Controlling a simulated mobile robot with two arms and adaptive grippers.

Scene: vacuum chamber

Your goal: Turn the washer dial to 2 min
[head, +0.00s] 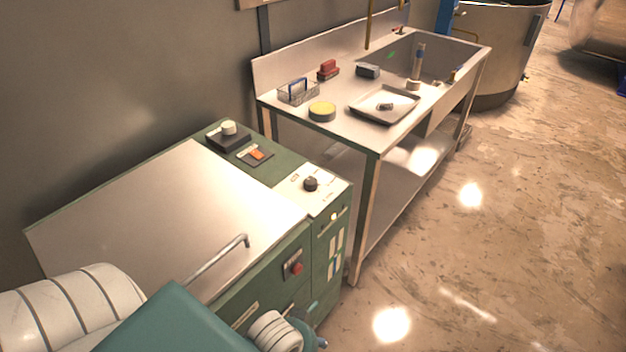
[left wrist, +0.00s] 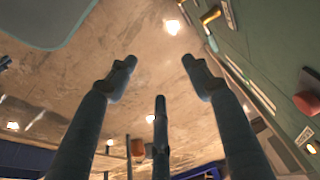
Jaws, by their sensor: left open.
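The washer is a green cabinet with a steel lid (head: 165,215). Its dial (head: 310,184) is a small black knob on a pale panel at the right end of the top. The dial's markings are too small to read. My left arm comes in at the bottom left of the head view, below and in front of the washer. In the left wrist view my left gripper (left wrist: 157,80) has its fingers spread, with nothing between them. The washer's green front (left wrist: 250,60) is to their right, with a red button (left wrist: 306,103). The dial does not show there. My right gripper is out of view.
A black box with a pale knob (head: 229,128) and an orange switch (head: 257,153) sit at the top's back. The lid handle (head: 218,262) juts up. A steel sink table (head: 370,140) holds a tray, a basket and a yellow tin. The floor at right is clear.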

